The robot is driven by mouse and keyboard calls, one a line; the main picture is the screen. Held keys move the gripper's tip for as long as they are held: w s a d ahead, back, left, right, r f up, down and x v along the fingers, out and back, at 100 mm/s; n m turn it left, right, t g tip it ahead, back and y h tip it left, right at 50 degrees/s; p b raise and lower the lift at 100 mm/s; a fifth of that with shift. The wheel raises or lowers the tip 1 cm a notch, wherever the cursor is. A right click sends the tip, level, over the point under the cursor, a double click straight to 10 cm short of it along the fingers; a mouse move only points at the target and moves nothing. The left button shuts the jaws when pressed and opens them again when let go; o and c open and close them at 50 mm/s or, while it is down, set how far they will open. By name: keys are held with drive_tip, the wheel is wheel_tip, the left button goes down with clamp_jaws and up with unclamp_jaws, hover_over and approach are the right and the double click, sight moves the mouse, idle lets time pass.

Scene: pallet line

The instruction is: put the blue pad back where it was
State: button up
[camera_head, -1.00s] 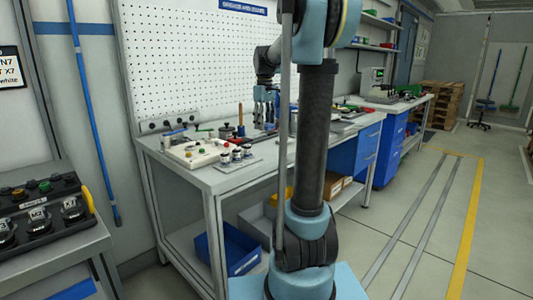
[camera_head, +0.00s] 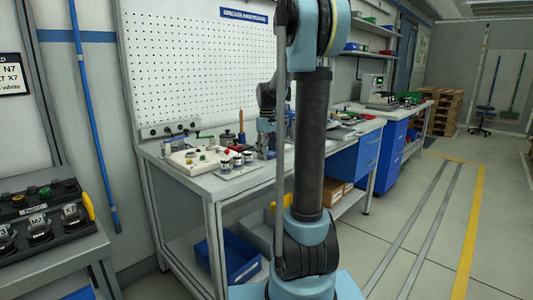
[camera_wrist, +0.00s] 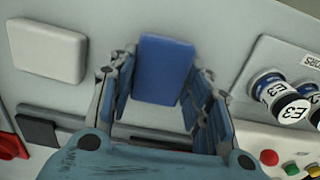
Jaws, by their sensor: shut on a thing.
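The blue pad (camera_wrist: 164,70) is between the two fingers of my gripper (camera_wrist: 160,88) in the wrist view. The gripper is shut on it, with one finger at each side edge. A pale surface lies behind the pad; I cannot tell whether the pad touches it. In the head view my gripper (camera_head: 267,140) is low over the workbench (camera_head: 205,183), to the right of the jars, and the blue pad cannot be made out there.
A white pad (camera_wrist: 48,50) is at the left of the wrist view, with a dark bar (camera_wrist: 38,130) below it. Jars labelled E3 (camera_wrist: 285,100) are close on the right. A button panel (camera_wrist: 285,160) is at lower right. The pegboard (camera_head: 190,65) stands behind the bench.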

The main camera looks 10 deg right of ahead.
drive_tip(key=o, duration=1)
wheel_tip(320, 180, up, 12)
drive_tip(key=s+f+m, duration=0.1)
drive_tip(key=s+f, duration=0.2)
drive_tip(key=s, duration=0.3)
drive_tip(key=s+f+m+t, duration=0.1)
drive_tip(key=s+f, duration=0.1)
drive_tip(key=s, duration=0.5)
drive_tip(key=s+f+m, duration=0.1)
drive_tip(key=s+f, duration=0.2)
drive_tip(key=s, duration=0.3)
drive_tip(key=s+f+m+t, duration=0.1)
drive_tip(key=s+f+m, duration=0.3)
drive_tip(key=s+f, duration=1.2)
drive_tip(key=shift+f, duration=0.4)
